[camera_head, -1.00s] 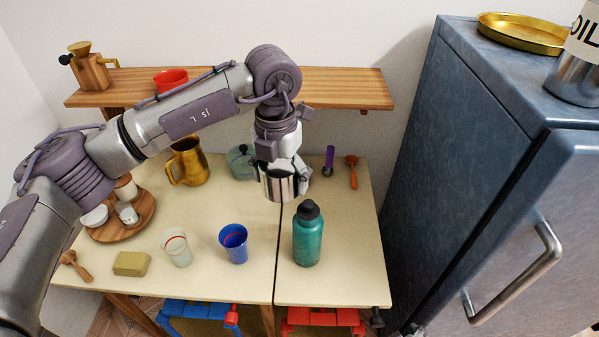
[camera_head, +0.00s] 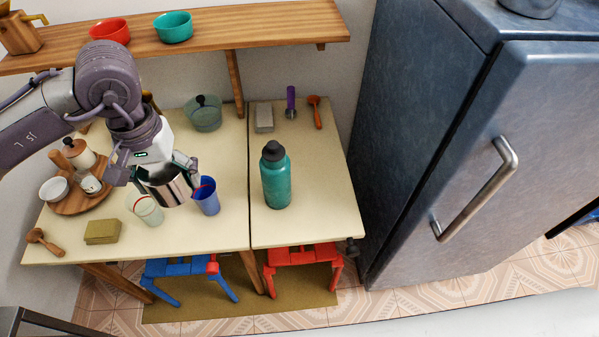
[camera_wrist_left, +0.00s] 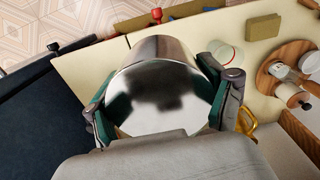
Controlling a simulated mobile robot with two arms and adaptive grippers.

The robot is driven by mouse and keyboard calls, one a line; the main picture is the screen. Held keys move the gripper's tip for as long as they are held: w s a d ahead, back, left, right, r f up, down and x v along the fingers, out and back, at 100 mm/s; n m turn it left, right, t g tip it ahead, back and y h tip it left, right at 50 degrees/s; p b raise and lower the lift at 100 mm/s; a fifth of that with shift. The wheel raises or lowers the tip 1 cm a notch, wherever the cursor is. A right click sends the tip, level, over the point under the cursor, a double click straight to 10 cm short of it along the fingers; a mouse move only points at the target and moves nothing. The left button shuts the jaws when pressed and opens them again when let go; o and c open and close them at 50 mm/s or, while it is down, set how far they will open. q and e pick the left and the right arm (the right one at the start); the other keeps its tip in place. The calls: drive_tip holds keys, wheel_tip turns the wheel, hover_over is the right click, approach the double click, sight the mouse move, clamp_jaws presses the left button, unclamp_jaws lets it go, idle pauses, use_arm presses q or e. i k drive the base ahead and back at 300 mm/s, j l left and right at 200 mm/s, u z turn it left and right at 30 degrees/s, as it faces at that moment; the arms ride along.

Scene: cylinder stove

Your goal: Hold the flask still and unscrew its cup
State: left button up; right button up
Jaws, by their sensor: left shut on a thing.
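My left gripper (camera_head: 168,183) is shut on a shiny silver metal cylinder (camera_head: 171,190), held over the left table near the blue cup. In the left wrist view the cylinder (camera_wrist_left: 158,95) sits between the two fingers, its flat round end facing the palm. Whether it is the flask's cup or a larger flask, I cannot tell. A teal bottle (camera_head: 276,183) with a black cap (camera_head: 273,151) stands upright on the right table, apart from the gripper. My right gripper is in no view.
A blue cup (camera_head: 207,199) and a pale cup (camera_head: 148,210) stand just under the held cylinder. A round wooden tray (camera_head: 78,200) with jars is at left, a sponge-like block (camera_head: 102,231) in front. A shelf (camera_head: 240,36) runs behind; a blue fridge (camera_head: 440,150) stands right.

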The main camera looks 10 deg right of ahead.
sight(276, 177)
drive_tip(key=i+j+z, duration=0.1)
drive_tip(key=z, duration=0.4)
drive_tip(key=j+z, duration=0.2)
drive_tip(key=z, duration=0.25)
drive_tip(key=j+z, duration=0.2)
drive_tip(key=z, duration=0.3)
drive_tip(key=j, duration=0.75)
